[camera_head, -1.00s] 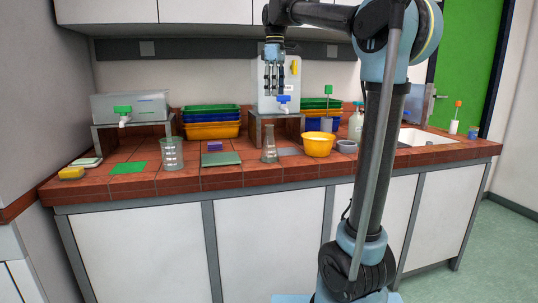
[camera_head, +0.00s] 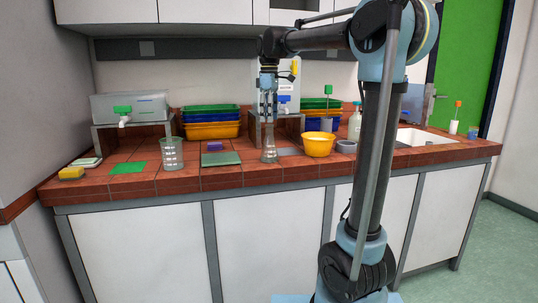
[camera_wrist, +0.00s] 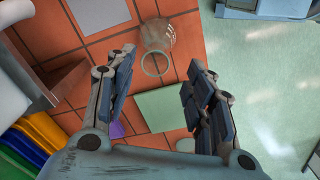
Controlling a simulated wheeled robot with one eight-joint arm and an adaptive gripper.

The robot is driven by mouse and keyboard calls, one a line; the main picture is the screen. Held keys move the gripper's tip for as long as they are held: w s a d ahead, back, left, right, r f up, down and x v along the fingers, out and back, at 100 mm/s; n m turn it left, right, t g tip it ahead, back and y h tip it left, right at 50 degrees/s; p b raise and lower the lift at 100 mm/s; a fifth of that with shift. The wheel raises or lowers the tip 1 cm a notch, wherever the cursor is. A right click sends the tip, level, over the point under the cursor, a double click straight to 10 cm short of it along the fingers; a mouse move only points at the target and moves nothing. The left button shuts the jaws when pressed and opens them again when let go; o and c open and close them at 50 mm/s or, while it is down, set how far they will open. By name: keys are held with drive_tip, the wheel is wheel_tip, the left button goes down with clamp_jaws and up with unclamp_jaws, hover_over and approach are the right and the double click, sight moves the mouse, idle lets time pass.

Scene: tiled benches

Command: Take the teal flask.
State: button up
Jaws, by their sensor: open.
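A conical glass flask (camera_head: 268,155) stands upright near the middle of the bench. It looks clear and greyish; I cannot make out a teal tint. My gripper (camera_head: 268,116) points down directly above it, with the fingers close to its neck. In the wrist view the flask's glass body (camera_wrist: 158,34) and round rim show at the top middle. The rim lies between the open fingertips of my gripper (camera_wrist: 158,62). I see no contact, and cannot tell whether the fingertips reach below the rim.
A glass beaker (camera_head: 171,154) stands to the left, with a green mat (camera_head: 221,159) and a purple block (camera_head: 215,146) between. A yellow bowl (camera_head: 319,145) stands close to the flask's right. A raised stand with a white container (camera_head: 289,85) is behind.

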sight(270, 128)
drive_tip(key=shift+w+d+f, duration=0.1)
drive_tip(key=shift+w+f, duration=0.1)
drive_tip(key=shift+f, duration=1.35)
drive_tip(key=shift+w+f, duration=0.15)
drive_tip(key=shift+f, duration=1.35)
drive_tip(key=shift+c, duration=0.6)
clamp_jaws()
